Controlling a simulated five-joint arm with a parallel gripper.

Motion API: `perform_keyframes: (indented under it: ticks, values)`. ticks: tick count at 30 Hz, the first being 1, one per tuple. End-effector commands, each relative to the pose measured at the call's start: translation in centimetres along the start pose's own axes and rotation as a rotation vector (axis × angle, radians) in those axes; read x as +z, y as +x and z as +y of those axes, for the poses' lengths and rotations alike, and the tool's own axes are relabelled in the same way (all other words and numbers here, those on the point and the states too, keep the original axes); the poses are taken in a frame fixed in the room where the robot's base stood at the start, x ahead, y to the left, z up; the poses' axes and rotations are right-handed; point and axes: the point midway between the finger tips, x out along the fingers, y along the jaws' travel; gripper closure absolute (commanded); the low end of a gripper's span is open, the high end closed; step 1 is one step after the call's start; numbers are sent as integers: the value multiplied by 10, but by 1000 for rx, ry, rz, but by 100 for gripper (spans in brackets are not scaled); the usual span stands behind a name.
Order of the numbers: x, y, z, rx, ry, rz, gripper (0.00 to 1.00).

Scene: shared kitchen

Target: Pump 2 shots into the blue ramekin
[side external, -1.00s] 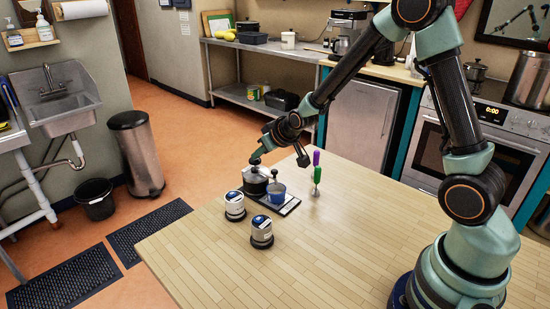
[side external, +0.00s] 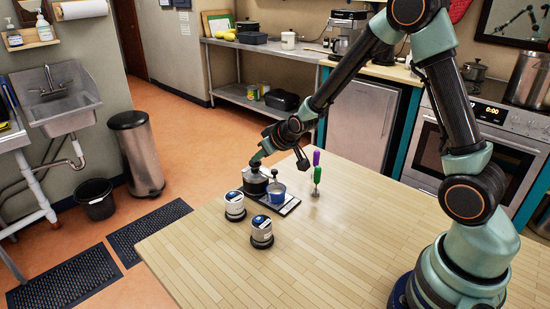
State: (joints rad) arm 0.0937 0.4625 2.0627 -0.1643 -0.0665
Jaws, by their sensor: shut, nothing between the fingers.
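A blue ramekin (side external: 277,195) stands on a dark tray (side external: 291,207) on the wooden table, with a greyish body and a dark knob right above it. A dark round container (side external: 255,186) with a knob on top stands just left of it. My gripper (side external: 256,161) is shut and empty, reaching down from the right with its tip at the top of the dark container. Whether the tip touches the knob cannot be told at this size. The ramekin's inside cannot be seen.
The table's front and right are clear.

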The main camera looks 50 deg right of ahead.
Motion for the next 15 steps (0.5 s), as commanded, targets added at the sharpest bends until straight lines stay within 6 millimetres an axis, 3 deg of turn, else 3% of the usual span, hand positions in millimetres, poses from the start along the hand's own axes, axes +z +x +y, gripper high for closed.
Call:
perform_keyframes:
  ticks: [4,15]
  values:
    - [-24,-22,2,1,0,13,100]
    - [-22,-78,6,7,0,13,100]
